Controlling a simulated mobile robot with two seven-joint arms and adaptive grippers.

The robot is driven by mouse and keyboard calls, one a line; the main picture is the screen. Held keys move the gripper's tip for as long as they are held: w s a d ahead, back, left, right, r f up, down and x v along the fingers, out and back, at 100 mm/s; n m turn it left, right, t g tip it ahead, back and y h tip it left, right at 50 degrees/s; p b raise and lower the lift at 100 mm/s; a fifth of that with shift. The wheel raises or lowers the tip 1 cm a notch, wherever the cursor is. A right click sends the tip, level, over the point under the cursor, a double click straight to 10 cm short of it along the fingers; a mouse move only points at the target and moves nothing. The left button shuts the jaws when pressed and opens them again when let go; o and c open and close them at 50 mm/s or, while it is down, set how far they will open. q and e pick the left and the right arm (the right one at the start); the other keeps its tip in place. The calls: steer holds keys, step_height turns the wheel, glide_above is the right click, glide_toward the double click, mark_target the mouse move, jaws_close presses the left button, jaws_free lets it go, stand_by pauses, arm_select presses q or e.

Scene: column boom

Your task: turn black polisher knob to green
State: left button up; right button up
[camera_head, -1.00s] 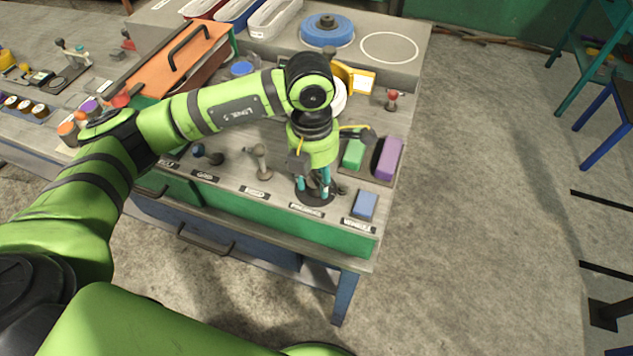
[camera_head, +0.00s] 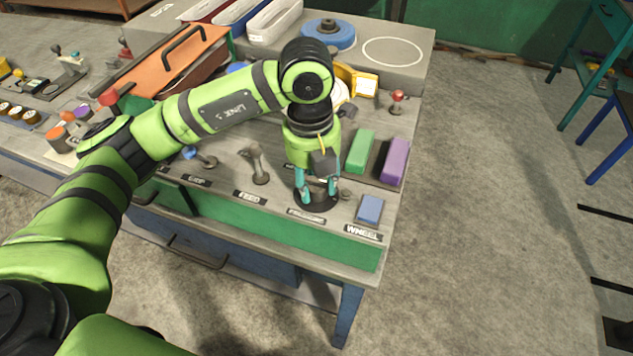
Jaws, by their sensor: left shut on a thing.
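The black polisher knob stands on a round dark base plate (camera_head: 318,205) near the front edge of the bench, behind a small label plate (camera_head: 305,216). My left gripper (camera_head: 318,193) points down over it and is shut on the knob, its teal fingers on either side. The fingers and wrist hide most of the knob, so its pointer and any green mark cannot be made out. My right gripper is not in view.
A blue block (camera_head: 370,209) sits right of the knob by the WHEEL label. Green (camera_head: 361,151) and purple (camera_head: 395,160) blocks stand behind. A grey lever (camera_head: 258,163) and a blue-tipped lever (camera_head: 199,156) are to the left.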

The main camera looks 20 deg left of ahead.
mark_target(312, 186)
arm_select(q)
steer(key=shift+s+f, duration=0.25)
steer(key=shift+s, duration=0.05)
steer(key=o, duration=1.1)
steer(key=shift+o, duration=0.2)
steer(key=shift+r, duration=0.2)
steer(key=shift+w+r, duration=0.1)
steer(key=shift+r, duration=0.1)
step_height(312, 186, up, 12)
steer(key=shift+a+f, duration=0.25)
